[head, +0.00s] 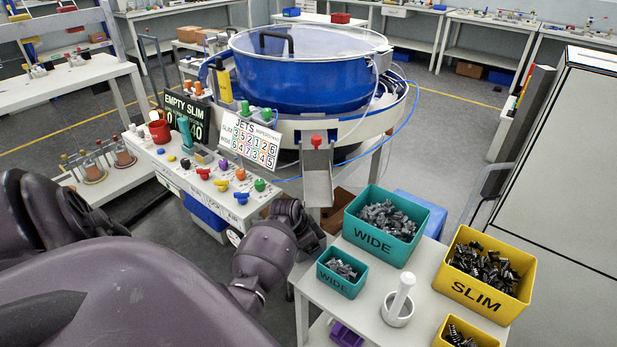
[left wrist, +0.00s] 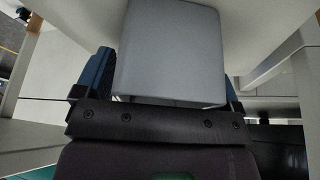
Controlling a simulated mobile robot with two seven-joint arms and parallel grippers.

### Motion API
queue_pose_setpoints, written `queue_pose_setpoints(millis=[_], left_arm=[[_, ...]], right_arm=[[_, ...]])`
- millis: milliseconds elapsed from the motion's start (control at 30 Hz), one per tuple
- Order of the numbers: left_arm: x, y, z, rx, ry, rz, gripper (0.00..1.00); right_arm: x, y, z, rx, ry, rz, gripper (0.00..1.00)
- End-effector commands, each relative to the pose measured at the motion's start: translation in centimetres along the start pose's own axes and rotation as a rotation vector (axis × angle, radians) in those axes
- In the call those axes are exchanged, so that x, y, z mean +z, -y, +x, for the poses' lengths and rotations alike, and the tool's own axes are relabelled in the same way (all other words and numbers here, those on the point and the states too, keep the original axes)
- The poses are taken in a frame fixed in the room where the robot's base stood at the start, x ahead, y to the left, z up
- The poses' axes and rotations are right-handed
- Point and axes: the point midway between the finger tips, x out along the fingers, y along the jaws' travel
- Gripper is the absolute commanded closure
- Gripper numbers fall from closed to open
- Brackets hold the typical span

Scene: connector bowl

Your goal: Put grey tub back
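In the left wrist view the grey tub (left wrist: 170,55) fills the middle, a smooth plain-sided box. My left gripper (left wrist: 165,85) has one blue-padded finger against each side of the tub and appears shut on it. A pale work surface lies close around the tub. In the head view my left arm reaches past the front of the sorter, and its wrist (head: 295,222) is beside the left edge of the white table. The fingers and the grey tub are hidden there. My right gripper is in neither view.
A metal chute (head: 318,185) hangs from the blue bowl feeder (head: 300,80) just above my wrist. On the white table (head: 375,275) stand green WIDE tubs (head: 386,246) (head: 338,284), yellow SLIM tubs (head: 485,290) and a white pestle-like item (head: 398,308). A control panel (head: 205,170) lies left.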

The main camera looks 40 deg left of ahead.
Motion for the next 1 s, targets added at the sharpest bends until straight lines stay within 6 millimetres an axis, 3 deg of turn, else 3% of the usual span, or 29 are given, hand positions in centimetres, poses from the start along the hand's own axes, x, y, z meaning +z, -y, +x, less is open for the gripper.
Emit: queue_pose_setpoints(millis=[267, 467, 1000], left_arm=[[0.0, 0.0, -0.1, 0.000, 0.000, 0.000, 0.11], [-0.1, 0.1, -1.9, -0.002, -0.003, 0.000, 0.11], [9.2, 0.1, -5.3, -0.002, 0.001, -0.001, 0.11]], right_arm=[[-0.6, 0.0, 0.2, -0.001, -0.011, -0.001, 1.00], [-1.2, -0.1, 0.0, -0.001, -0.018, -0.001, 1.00], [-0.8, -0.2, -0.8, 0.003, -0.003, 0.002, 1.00]])
